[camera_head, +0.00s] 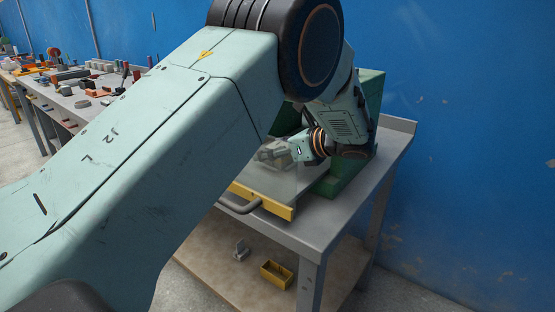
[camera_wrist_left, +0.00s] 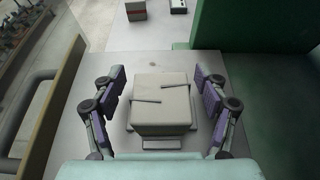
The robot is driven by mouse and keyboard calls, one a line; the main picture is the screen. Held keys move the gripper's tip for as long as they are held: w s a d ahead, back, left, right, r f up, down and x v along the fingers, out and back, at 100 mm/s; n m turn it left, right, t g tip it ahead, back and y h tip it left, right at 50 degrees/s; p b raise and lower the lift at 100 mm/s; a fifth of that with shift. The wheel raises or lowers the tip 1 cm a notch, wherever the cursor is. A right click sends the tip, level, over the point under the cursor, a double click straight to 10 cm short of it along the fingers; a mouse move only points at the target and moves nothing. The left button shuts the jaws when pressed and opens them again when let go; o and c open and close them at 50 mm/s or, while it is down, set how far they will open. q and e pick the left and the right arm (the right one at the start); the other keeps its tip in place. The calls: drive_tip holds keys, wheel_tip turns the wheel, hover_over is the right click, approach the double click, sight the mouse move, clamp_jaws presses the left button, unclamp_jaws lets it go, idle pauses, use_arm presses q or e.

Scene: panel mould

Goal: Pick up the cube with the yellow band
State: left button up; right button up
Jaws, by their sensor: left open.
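My left gripper (camera_head: 275,152) is over the workbench beside the green housing, small and partly blurred in the head view. In the left wrist view its two purple-padded fingers (camera_wrist_left: 158,72) are spread open. A pale beige block (camera_wrist_left: 160,113) lies between them, with a gap on each side, and neither finger visibly touches it. Thin dark lines cross its top. I see no yellow band on its visible faces. Another small pale block with a red band (camera_wrist_left: 136,11) stands farther off at the top edge. My right gripper is not in view.
The green housing (camera_head: 370,95) stands close on the right, against the blue wall. A yellow bar (camera_head: 263,199) with a grey handle runs along the bench's front. A yellow bin (camera_head: 277,274) sits on the lower shelf. A cluttered table (camera_head: 60,110) is far left.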

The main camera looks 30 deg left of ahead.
use_arm(q)
drive_tip(key=shift+w+a+f, duration=0.3)
drive_tip(key=shift+a, duration=0.15)
drive_tip(key=shift+s+r, duration=0.2)
drive_tip(key=shift+s, duration=0.15)
drive_tip(key=shift+c, duration=0.4)
drive_tip(key=shift+w+f, duration=0.15)
drive_tip(key=shift+w, duration=0.1)
drive_tip(key=c, duration=0.4)
drive_tip(key=shift+s, duration=0.2)
drive_tip(key=c, duration=0.7)
drive_tip(key=shift+w, duration=0.15)
drive_tip(key=shift+c, duration=1.1)
drive_tip(key=shift+r+p, duration=0.35)
drive_tip(key=shift+r, duration=0.1)
drive_tip(key=shift+r+p, duration=1.2)
drive_tip(key=shift+p, duration=0.3)
